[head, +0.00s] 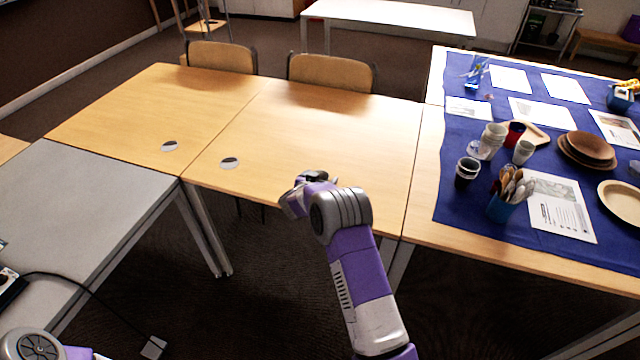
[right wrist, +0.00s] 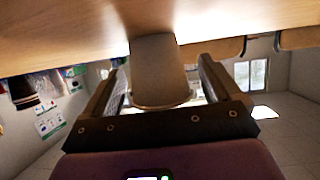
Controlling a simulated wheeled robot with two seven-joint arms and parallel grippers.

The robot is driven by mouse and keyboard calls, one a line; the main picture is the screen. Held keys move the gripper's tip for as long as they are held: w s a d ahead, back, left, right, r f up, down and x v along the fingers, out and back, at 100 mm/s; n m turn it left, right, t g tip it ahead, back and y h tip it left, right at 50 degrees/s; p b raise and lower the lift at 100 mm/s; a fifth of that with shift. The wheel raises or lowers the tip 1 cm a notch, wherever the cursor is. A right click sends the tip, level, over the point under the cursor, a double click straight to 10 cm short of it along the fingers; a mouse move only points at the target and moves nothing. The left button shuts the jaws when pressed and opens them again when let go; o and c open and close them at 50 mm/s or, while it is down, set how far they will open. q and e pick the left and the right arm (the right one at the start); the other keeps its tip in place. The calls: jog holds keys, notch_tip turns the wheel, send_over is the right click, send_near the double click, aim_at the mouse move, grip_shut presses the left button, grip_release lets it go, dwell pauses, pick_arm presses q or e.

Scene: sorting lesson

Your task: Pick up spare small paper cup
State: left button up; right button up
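In the right wrist view, where the table shows at the top, a plain beige-grey tapered cup (right wrist: 160,72) stands against the tabletop. It is between the two fingers of my right gripper (right wrist: 165,85), which are apart, with gaps showing beside the cup. In the head view my right gripper (head: 312,180) is low at the near edge of the middle wooden table; my wrist hides the cup there. Stacked pale paper cups (head: 492,138) and a smaller pale cup (head: 524,152) stand on the blue cloth at right. My left gripper is out of view.
The wooden tabletop (head: 330,130) is largely clear. The blue cloth (head: 470,215) holds a dark cup (head: 466,174), a red cup (head: 515,132), a utensil holder (head: 502,208), brown plates (head: 588,148) and papers. Two chairs (head: 332,72) stand behind. A grey table (head: 80,200) is at left.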

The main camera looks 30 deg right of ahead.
jog(key=c, duration=1)
